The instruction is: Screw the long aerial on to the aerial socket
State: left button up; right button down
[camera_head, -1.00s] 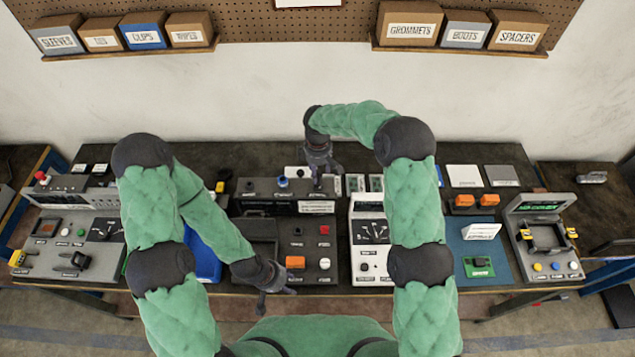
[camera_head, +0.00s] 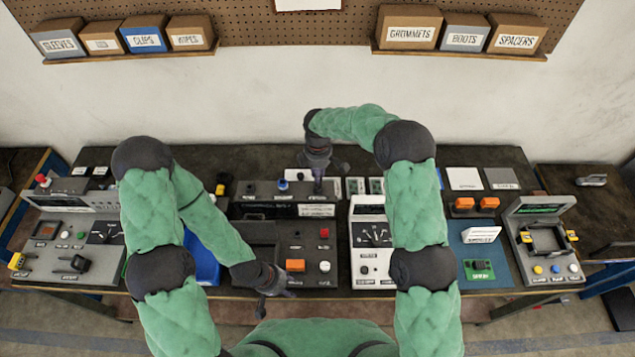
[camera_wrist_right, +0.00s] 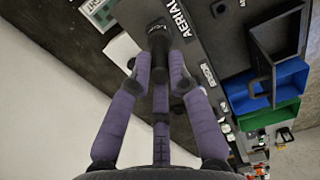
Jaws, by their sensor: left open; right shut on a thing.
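In the right wrist view, my right gripper (camera_wrist_right: 160,72) is shut on a black cylindrical piece, seemingly the long aerial (camera_wrist_right: 158,45), seen nearly end-on. Its far end lies beside the AERIAL label on the grey console (camera_wrist_right: 215,45). The aerial socket is hidden behind it, so I cannot tell whether the two touch or are threaded. In the head view, my right gripper (camera_head: 318,186) points down over the back of the console (camera_head: 265,187), and the aerial is too small to make out. My left gripper (camera_head: 264,306) is open and empty at the table's front edge.
A blue bin (camera_head: 205,262) stands left of the console, partly behind my left arm. A white meter unit (camera_head: 370,240) stands right of the console. Orange and white buttons are on the console front. A blue mat (camera_head: 490,262) lies further right.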

jog(key=n, duration=0.4)
jog(key=shift+n, duration=0.3)
jog(key=n, duration=0.4)
jog(key=shift+n+p, duration=0.3)
jog(key=shift+n, duration=1.2)
jog(key=shift+r+n, duration=0.1)
jog(key=shift+n, duration=1.1)
jog(key=n, duration=0.4)
jog(key=shift+r+p, duration=0.1)
jog(key=shift+p, duration=0.2)
jog(key=shift+r+p, duration=0.85)
jog(key=shift+r, duration=1.15)
